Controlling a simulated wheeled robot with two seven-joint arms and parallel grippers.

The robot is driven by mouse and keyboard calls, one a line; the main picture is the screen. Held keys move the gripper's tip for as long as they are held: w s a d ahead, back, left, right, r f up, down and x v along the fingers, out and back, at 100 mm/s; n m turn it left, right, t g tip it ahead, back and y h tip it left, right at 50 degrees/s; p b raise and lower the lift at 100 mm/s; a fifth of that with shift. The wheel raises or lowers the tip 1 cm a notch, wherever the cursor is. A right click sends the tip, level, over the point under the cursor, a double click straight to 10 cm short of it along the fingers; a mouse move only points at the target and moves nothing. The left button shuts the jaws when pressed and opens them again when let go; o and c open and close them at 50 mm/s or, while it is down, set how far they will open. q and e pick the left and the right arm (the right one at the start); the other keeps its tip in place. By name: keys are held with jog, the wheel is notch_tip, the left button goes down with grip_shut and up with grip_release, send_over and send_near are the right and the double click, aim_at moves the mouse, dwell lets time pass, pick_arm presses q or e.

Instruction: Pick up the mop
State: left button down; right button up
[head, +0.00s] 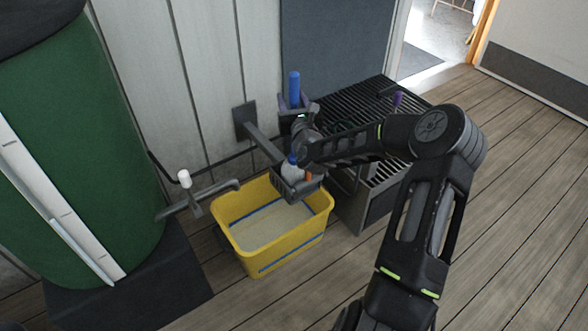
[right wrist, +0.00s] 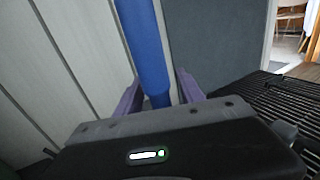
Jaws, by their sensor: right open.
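The mop's blue handle (head: 294,88) stands upright near the wall. Lower down, a short blue piece and a pale grey part (head: 292,171) show in a dark basket over the yellow bucket (head: 238,246); my gripper hides how they join the handle. My right gripper (head: 296,103) is open, with its fingers either side of the handle. In the right wrist view, the blue handle (right wrist: 146,45) runs down between the two purple fingers (right wrist: 158,93), with a gap at the right finger. My left gripper is not in view.
A green barrel (head: 75,150) with a tap (head: 195,198) stands at left on a dark base. A black slatted bench (head: 350,118) is behind my right arm. A dark plate on a bar (head: 245,118) sits beside the wall. Wood floor is clear at right.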

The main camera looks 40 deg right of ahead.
jog(key=shift+c, duration=0.3)
grip_shut()
jog(key=shift+r, duration=0.1)
notch_tip(320, 180, up, 10)
jog(key=p, duration=0.3)
dwell(0.4)
jog(key=shift+w, duration=0.1)
dwell(0.5)
